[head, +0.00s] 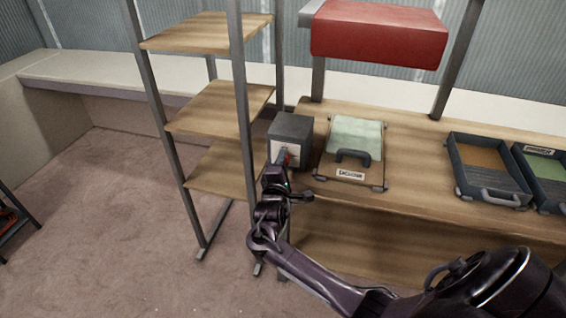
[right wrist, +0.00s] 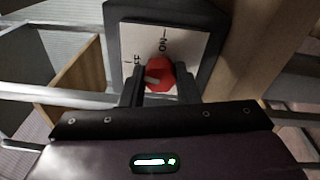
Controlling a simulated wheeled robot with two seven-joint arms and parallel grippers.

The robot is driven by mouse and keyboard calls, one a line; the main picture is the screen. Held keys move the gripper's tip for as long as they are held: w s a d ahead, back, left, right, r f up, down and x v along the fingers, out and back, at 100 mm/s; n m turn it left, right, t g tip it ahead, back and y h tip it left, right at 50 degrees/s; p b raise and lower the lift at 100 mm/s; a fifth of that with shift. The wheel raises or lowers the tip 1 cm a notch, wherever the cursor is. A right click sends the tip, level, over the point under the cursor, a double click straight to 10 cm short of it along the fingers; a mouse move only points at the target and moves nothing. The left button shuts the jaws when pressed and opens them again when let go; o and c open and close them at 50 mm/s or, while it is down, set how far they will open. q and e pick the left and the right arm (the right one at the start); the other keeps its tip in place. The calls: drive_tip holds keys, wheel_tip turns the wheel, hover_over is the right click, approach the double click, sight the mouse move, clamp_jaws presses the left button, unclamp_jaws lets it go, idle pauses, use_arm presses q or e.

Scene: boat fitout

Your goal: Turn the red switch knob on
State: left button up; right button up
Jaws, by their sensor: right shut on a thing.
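The red switch knob (right wrist: 161,72) sits on the pale front plate (right wrist: 185,42) of a dark grey switch box (head: 291,127). The plate has an ON label above the knob in the right wrist view and a partly hidden OFF label to its left. A pale mark on the knob shows at its lower left, on the OFF side. My right gripper (right wrist: 158,90) is shut on the knob, with a dark finger on either side. In the head view the knob (head: 284,157) is small and partly covered by my gripper. My left gripper is not in view.
The box stands at the left end of a wooden bench (head: 410,200), close to a shelf rack (head: 215,107). Right of it lies a case with a handle (head: 355,137). Grey trays (head: 487,168) stand farther right. A red hood (head: 378,32) hangs above.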

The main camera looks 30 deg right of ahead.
drive_tip(key=m, duration=0.3)
drive_tip(key=shift+f+m+h+b, duration=0.15)
drive_tip(key=shift+m+h+b, duration=0.15)
drive_tip(key=shift+m, duration=0.1)
drive_tip(key=m+b, duration=0.1)
drive_tip(key=m, duration=0.2)
drive_tip(key=shift+f+m, duration=0.1)
drive_tip(key=shift+m, duration=0.3)
drive_tip(key=m+h+b, duration=0.1)
drive_tip(key=m, duration=0.3)
drive_tip(key=shift+b, duration=0.35)
drive_tip(key=shift+w+a+m+g+b, duration=0.15)
drive_tip(key=shift+m+b, duration=0.35)
drive_tip(key=shift+m, duration=0.8)
drive_tip(key=shift+s+d+m+g+b, duration=0.1)
drive_tip(key=shift+m+g+b, duration=0.3)
drive_tip(key=shift+m, duration=0.9)
drive_tip(key=shift+h, duration=0.4)
drive_tip(key=o, duration=1)
drive_tip(key=shift+c, duration=0.2)
